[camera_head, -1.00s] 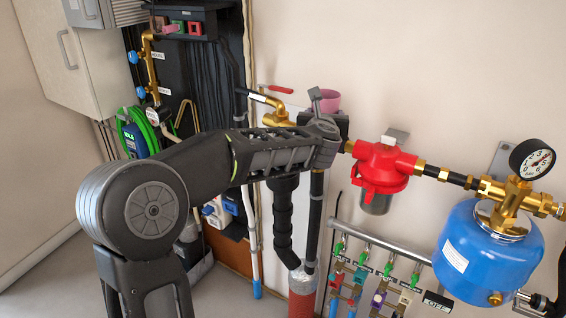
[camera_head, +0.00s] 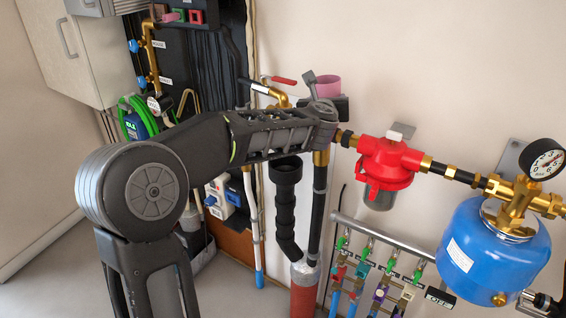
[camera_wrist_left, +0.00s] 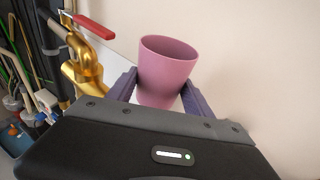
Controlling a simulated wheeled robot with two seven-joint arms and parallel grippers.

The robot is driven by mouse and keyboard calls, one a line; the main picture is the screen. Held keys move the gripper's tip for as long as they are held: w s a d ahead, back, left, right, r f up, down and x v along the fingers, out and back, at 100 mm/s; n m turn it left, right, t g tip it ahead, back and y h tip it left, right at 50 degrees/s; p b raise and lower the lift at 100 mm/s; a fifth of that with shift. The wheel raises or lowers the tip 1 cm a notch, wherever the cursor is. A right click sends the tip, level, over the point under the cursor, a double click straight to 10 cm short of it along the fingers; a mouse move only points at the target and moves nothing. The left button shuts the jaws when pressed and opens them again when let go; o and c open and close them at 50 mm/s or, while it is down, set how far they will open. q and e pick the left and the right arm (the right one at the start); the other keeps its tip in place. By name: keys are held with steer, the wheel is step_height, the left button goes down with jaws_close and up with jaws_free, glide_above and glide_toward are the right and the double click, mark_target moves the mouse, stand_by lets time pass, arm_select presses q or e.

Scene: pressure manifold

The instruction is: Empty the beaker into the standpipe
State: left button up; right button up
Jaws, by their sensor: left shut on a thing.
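The beaker is a pink cup (camera_head: 327,86), mostly hidden behind my left gripper (camera_head: 328,110) in the head view. In the left wrist view, the beaker (camera_wrist_left: 165,72) sits between the two fingers of my left gripper (camera_wrist_left: 160,92), which is shut on it. Its mouth faces up and it looks roughly upright; its contents cannot be seen. What looks like the standpipe, a black pipe with a wide open top (camera_head: 286,170), stands below my left forearm and runs down to a red pipe. The beaker is above it and to its right. My right gripper is not in view.
A brass valve with a red handle (camera_wrist_left: 95,25) is close left of the beaker. A red filter (camera_head: 388,160), a blue tank (camera_head: 490,250) and a pressure gauge (camera_head: 543,160) are to the right. The wall above the beaker is clear.

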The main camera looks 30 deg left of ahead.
arm_select(q)
steer(key=shift+s+a+r+n+h+p, duration=0.15)
steer(key=shift+a+r+n+h+p, duration=0.45)
steer(key=shift+n, duration=0.4)
steer(key=shift+a+f, duration=0.1)
steer(key=shift+a, duration=0.15)
steer(key=shift+s+a+f+n, duration=0.15)
steer(key=shift+a+n, duration=0.15)
steer(key=shift+n, duration=0.3)
steer(key=shift+a+r+h, duration=0.15)
steer(key=shift+r+h, duration=0.15)
steer(key=shift+r, duration=0.05)
steer(key=shift+a+r+n+p, duration=0.15)
steer(key=shift+r+n+p, duration=0.15)
steer(key=shift+p, duration=0.25)
steer(key=shift+a+r, duration=0.15)
steer(key=shift+r, duration=0.05)
steer(key=shift+s+a+r+n+p, duration=0.15)
steer(key=shift+r+n+p, duration=0.25)
steer(key=shift+p, duration=0.25)
steer(key=shift+a+r+h, duration=0.1)
steer(key=shift+h, duration=0.2)
